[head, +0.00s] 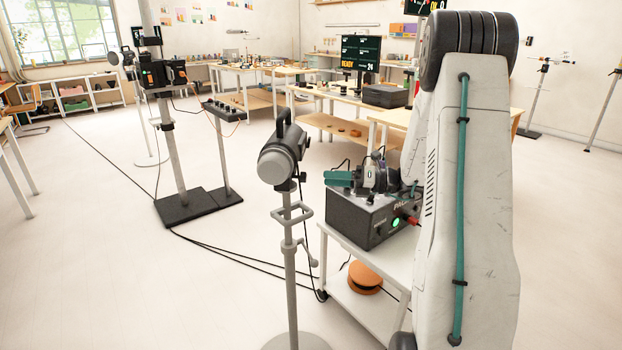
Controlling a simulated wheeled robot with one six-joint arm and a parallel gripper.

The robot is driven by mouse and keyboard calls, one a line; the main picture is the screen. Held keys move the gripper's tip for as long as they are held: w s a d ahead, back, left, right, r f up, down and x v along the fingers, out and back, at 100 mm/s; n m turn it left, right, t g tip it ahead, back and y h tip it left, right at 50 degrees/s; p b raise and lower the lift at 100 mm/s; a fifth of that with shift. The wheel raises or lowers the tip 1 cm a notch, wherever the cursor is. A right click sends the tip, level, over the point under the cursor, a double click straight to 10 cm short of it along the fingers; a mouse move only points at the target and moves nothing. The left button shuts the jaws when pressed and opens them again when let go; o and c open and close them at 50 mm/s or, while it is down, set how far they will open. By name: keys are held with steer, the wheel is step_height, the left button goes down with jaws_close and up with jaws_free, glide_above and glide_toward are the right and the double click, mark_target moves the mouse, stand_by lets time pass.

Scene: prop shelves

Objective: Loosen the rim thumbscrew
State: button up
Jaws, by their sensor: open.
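A grey cylindrical lamp head (284,157) with a dark top handle sits on a grey stand (291,270) in the middle of the head view. A small dark knob (302,177) shows at its lower right side; I cannot tell whether this is the rim thumbscrew. My gripper (338,179), with teal fingers, is to the right of the lamp and apart from it in the picture. It appears above the dark box, pointing left. It is open, and nothing shows between its fingers. My arm hides part of the area behind it.
A dark box (355,222) with a green light stands on a white cart (333,284), with an orange reel (365,278) on its lower shelf. Black cables (240,256) cross the floor. Another equipment stand (180,150) is at the left. Open floor lies at front left.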

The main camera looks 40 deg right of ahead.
mark_target(299, 177)
steer(key=x, duration=0.6)
steer(key=shift+a, duration=0.2)
steer(key=shift+c, duration=0.3)
steer(key=c, duration=0.9)
